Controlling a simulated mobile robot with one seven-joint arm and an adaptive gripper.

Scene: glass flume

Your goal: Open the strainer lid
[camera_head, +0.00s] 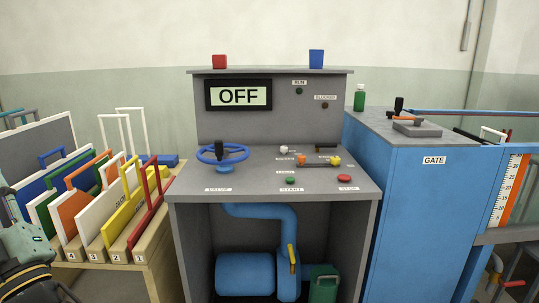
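No part is labelled as a strainer. Low inside the grey console, a blue pipe (262,218) bends down beside a blue cylinder (246,273). A yellow lever (292,258) stands upright on the pipe. To its right is a green box (323,291) with a darker top, cut off by the bottom edge; this may be the strainer, and I cannot tell whether its lid is open. My gripper (50,287) is partly in view at the lower left, dark and cropped, well left of the console. I cannot see whether its fingers are apart.
The grey console (190,177) carries a blue handwheel (222,153), buttons and an OFF display (238,96). A wooden rack (150,262) of coloured panels stands left, between my gripper and the console. A blue cabinet (420,205) labelled GATE stands right.

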